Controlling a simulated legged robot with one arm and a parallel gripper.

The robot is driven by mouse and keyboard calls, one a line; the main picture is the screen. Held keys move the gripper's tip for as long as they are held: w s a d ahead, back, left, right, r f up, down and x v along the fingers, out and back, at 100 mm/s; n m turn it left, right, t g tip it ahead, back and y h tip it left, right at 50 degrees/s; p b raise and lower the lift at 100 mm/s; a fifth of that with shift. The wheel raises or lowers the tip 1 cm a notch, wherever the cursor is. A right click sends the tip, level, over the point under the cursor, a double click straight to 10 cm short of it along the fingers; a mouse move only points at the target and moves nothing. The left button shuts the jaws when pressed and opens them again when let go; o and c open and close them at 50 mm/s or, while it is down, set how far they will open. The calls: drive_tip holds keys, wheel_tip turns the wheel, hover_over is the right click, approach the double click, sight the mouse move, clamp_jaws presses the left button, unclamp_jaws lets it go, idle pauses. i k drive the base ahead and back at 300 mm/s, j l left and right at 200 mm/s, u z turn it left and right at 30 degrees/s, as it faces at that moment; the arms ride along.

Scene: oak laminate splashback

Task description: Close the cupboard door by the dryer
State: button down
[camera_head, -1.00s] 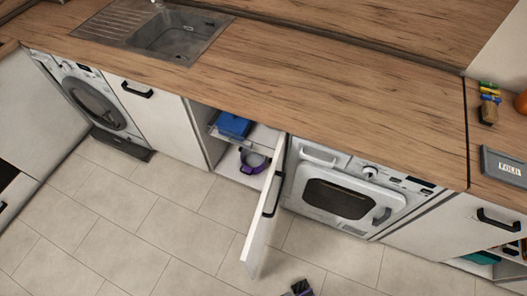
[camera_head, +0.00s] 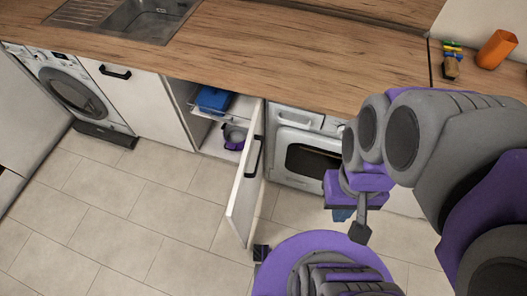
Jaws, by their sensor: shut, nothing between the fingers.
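The white cupboard door (camera_head: 243,190) stands wide open beside the dryer (camera_head: 288,118), sticking out from the counter front into the room. Its hinge edge is on the dryer side, and its black handle (camera_head: 253,157) is on the face turned toward the dryer. The open cupboard (camera_head: 185,98) shows a shelf with a blue box (camera_head: 213,99) and a purple-and-grey pot (camera_head: 235,135) below. My gripper (camera_head: 361,231) is shut and empty, in front of the dryer and right of the door, apart from it in the picture.
A washing machine (camera_head: 70,88) stands at far left, beside a closed cupboard door (camera_head: 135,97). The wooden worktop (camera_head: 270,55) with a sink (camera_head: 150,20) runs above. An orange cup (camera_head: 497,49) stands at right. The tiled floor (camera_head: 130,215) left of the door is clear.

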sight(242, 209)
drive_tip(key=l+u, duration=0.2)
drive_tip(key=u, duration=0.8)
drive_tip(key=k+l+z, duration=0.1)
drive_tip(key=k+l, duration=0.5)
drive_tip(key=l, duration=0.25)
drive_tip(key=z, duration=0.05)
